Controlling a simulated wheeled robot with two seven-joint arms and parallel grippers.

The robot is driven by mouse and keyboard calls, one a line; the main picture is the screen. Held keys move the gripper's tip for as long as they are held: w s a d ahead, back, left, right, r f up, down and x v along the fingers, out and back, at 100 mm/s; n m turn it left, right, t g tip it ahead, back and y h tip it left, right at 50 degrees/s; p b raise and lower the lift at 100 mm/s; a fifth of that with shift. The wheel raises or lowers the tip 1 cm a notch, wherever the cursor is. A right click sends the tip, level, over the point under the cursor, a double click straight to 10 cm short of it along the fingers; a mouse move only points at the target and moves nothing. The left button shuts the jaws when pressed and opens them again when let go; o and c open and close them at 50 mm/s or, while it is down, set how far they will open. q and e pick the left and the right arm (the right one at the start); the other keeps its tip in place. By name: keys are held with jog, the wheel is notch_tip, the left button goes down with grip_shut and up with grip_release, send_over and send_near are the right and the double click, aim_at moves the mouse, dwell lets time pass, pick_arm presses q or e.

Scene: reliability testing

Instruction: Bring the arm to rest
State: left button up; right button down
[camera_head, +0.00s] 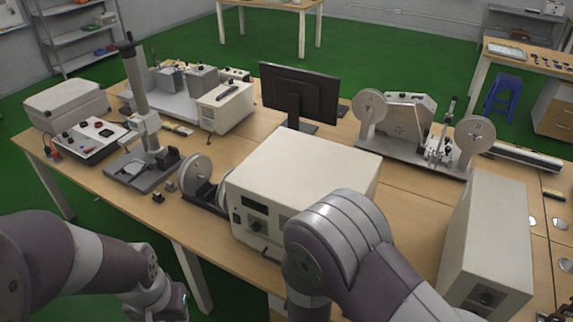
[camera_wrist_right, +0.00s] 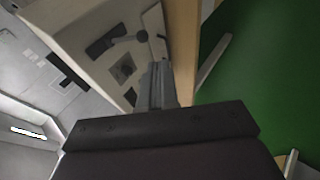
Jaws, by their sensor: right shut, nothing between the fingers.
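In the head view my left arm (camera_head: 95,262) comes in from the left, low in front of the table; its wrist reaches the bottom edge and its gripper is out of the picture. My right arm (camera_head: 345,245) bends in front of the beige box-shaped instrument (camera_head: 305,165), and its gripper does not show there. In the right wrist view my right gripper (camera_wrist_right: 158,82) is shut and empty. It points toward the instrument's front panel (camera_wrist_right: 122,65), with its knob and dark display. I cannot tell whether the fingertips touch it.
The wooden table (camera_head: 405,207) is crowded with test devices. A grey column stand (camera_head: 140,100), a monitor (camera_head: 299,93), a two-wheeled rig (camera_head: 410,130) and a tall beige box (camera_head: 487,240) stand on it. The green floor is open in front at the left.

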jog(key=s+a+m+g+y+b, duration=0.1)
jog(key=s+m+g+y, duration=0.1)
jog(key=s+m+g, duration=0.6)
jog(key=d+r+m+t+b, duration=0.1)
jog(key=d+r+m, duration=0.3)
jog(key=d+r, duration=0.4)
jog(key=d+b, duration=0.1)
jog(key=d, duration=0.1)
jog(key=shift+s+d+r+h, duration=0.2)
jog(key=shift+s+d+h, duration=0.1)
jog(key=shift+d, duration=0.1)
